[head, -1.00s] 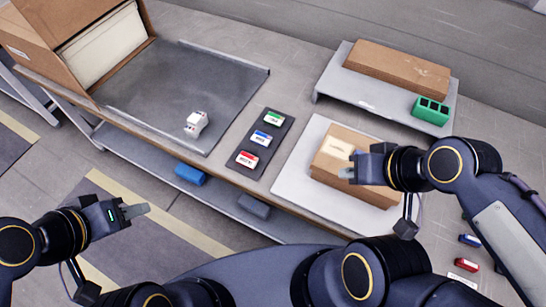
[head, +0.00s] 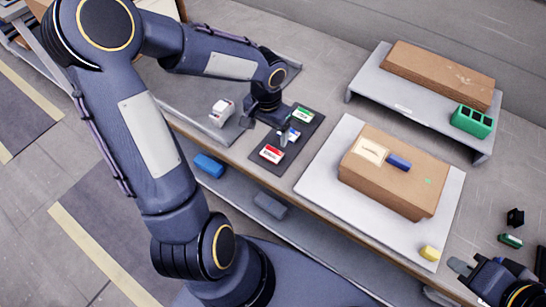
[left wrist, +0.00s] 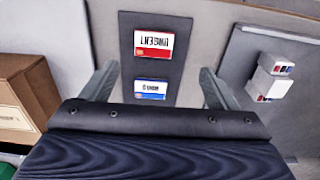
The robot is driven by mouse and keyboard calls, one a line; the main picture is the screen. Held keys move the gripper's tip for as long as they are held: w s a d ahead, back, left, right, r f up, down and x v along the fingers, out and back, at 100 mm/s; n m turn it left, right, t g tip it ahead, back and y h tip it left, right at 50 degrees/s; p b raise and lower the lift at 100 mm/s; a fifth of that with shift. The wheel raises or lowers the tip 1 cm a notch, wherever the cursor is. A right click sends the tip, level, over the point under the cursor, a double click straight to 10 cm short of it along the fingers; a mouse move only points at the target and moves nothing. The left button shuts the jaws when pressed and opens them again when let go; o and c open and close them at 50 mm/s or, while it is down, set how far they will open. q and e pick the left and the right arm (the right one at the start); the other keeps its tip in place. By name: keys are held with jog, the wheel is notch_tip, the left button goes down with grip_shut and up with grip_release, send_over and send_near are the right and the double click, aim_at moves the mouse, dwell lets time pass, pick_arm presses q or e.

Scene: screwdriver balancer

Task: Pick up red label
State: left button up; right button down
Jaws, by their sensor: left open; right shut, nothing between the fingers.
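The red label (head: 271,154) lies at the near end of a dark strip. In the left wrist view the red label (left wrist: 163,43) is face up, with white lettering space and a red band. The blue label (left wrist: 151,89) lies beside it, and the green label (head: 302,115) is at the strip's far end. My left gripper (head: 285,137) is open and empty above the strip and partly hides the blue label. Its fingers show left and right of the strip in the left wrist view (left wrist: 158,85). My right gripper (head: 458,268) is shut and empty at the lower right.
A cardboard box (head: 395,185) with a blue piece (head: 399,162) on top stands on a white mat (head: 325,175). A yellow piece (head: 430,253) lies on the mat's near corner. A raised shelf (head: 402,108) holds a flat box and a green block (head: 472,121). A white item (head: 222,112) stands left of the strip.

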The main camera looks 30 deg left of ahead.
aim_at(272, 153)
pick_arm(q)
jog(key=f, duration=0.6)
jog(key=d+f, duration=0.1)
jog(key=f, duration=0.2)
jog(key=shift+w+f, duration=0.2)
jog(key=shift+f, duration=0.15)
jog(key=c, duration=1.2)
